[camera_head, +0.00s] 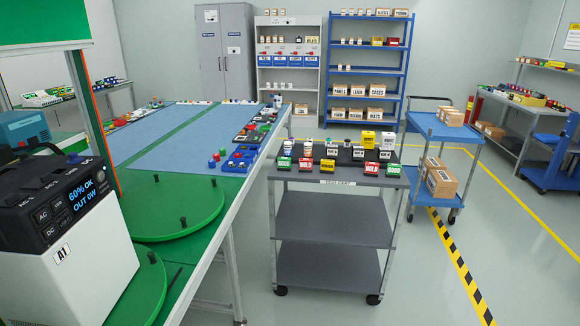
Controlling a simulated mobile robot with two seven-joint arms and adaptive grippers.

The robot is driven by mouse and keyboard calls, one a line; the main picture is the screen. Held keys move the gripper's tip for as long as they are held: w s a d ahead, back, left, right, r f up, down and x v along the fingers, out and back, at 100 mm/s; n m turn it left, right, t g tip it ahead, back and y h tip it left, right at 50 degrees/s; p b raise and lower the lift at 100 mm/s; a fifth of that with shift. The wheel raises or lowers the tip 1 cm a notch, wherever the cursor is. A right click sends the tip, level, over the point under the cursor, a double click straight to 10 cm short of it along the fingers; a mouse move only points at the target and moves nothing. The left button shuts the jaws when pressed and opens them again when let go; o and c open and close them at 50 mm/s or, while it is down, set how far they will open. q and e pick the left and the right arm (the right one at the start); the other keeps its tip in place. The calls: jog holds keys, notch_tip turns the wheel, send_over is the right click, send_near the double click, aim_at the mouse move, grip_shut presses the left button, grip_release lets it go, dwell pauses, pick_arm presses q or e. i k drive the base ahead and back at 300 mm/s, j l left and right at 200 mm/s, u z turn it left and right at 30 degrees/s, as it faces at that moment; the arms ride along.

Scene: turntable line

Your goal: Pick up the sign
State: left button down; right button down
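Several small coloured signs stand along the front edge of a grey cart's top, and I cannot tell which one the task means. From left to right they are a green sign reading GOOD (284,163), a red sign (305,164), a yellow sign (327,165), a red sign reading HOLD (371,168) and a green sign (393,170). The cart (340,182) stands right of the green-framed table. Neither of my grippers shows in the head view.
A white and black power unit (85,262) stands at the lower left, close to green turntables (185,212). The long table (160,138) holds small parts. A blue cart (447,130) with boxes stands right of the grey cart. Shelves line the back wall. Floor at front right is clear.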

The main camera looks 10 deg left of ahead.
aim_at(284, 164)
jog(key=i, duration=1.25)
jog(key=j+u, duration=0.05)
jog(key=j, duration=0.05)
